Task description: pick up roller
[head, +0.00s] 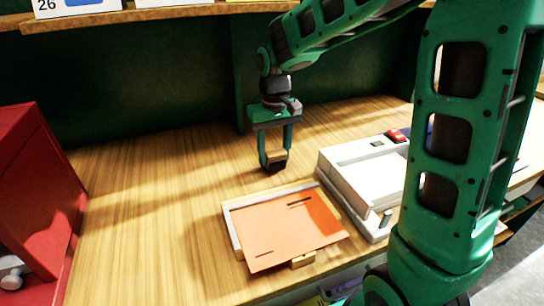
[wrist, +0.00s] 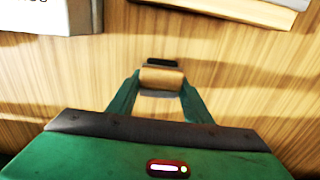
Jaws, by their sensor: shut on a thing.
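The roller (head: 276,157) is a small tan cylinder with dark parts around it. It also shows in the wrist view (wrist: 162,78), between the fingertips. My gripper (head: 274,162) points down over the wooden table, behind the orange sheet and left of the white machine. Its green fingers are shut on the roller, one on each side, as the wrist view (wrist: 161,82) also shows. The roller is close to the tabletop; I cannot tell whether it touches it.
An orange sheet (head: 280,232) lies on a pale board in front. A white machine (head: 350,175) with a red switch stands right of it. A red cabinet (head: 35,190) is at left, and a wooden shelf (head: 160,12) runs above. The table's left middle (head: 140,200) is clear.

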